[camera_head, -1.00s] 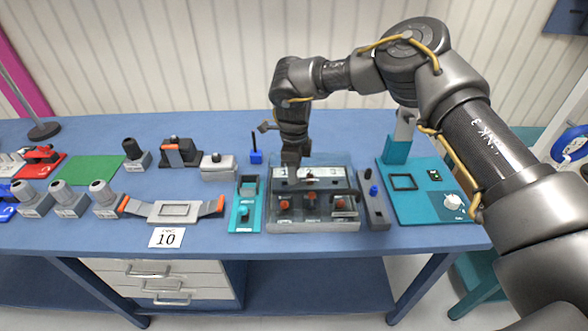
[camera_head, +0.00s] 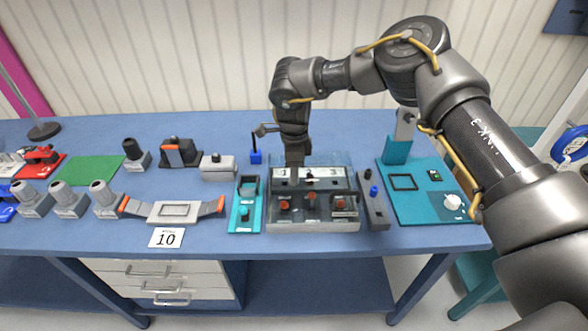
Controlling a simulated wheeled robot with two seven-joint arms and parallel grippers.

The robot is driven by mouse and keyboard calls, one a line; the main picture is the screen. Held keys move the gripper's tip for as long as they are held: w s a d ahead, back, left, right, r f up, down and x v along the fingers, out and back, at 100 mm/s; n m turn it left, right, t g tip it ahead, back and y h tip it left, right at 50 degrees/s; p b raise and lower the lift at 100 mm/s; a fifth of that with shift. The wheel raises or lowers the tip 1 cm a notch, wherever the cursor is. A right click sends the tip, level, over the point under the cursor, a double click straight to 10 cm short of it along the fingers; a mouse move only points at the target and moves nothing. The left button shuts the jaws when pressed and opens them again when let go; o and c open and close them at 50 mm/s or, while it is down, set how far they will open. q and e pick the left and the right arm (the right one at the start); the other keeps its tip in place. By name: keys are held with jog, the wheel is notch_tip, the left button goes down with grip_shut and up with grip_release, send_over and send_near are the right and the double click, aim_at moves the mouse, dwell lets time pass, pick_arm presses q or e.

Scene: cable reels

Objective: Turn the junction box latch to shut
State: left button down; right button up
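The grey box (camera_head: 312,225) at the middle of the table looks like the junction box. Several red knobs (camera_head: 284,204) sit on its front part. Behind them is a pale panel (camera_head: 330,184) with small dark parts, and a clear sheet (camera_head: 335,160) shows at the back. I cannot tell which part is the latch. My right gripper (camera_head: 293,178) points down at the left part of the pale panel. Its fingers are small and dark, so I cannot tell contact or opening. My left gripper is not in view.
A teal holder (camera_head: 246,225) stands close to the box's left, and a grey block with a blue knob (camera_head: 376,208) close to its right. A teal board (camera_head: 430,205) lies further right. A grey bracket with orange ends (camera_head: 190,211) lies left.

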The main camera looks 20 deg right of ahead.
jog(key=o, duration=0.4)
notch_tip(320, 180, up, 11)
jog(key=b, duration=0.3)
jog(key=shift+f, duration=0.1)
